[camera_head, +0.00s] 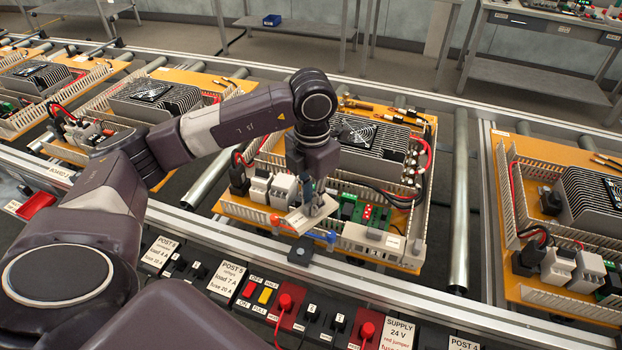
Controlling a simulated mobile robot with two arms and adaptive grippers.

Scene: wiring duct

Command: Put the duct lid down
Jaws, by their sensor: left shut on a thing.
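My left gripper (318,203) points down over the front part of the middle orange board (405,262). It is shut on a short pale beige piece, which looks like the duct lid (298,220). The lid is tilted and sits above the board's front duct, left of the white labelled strip (368,238). I cannot tell whether the lid touches the duct. The fingers hide part of the lid. The slotted duct wall (418,222) on the board's right side is open at the top. My right gripper is not in view.
White relay blocks (283,188) and a green circuit board (350,208) stand close to the gripper. A finned heat sink (370,140) is behind. Red knobs (286,302) rise from the front control panel. Similar boards (570,225) stand on both sides.

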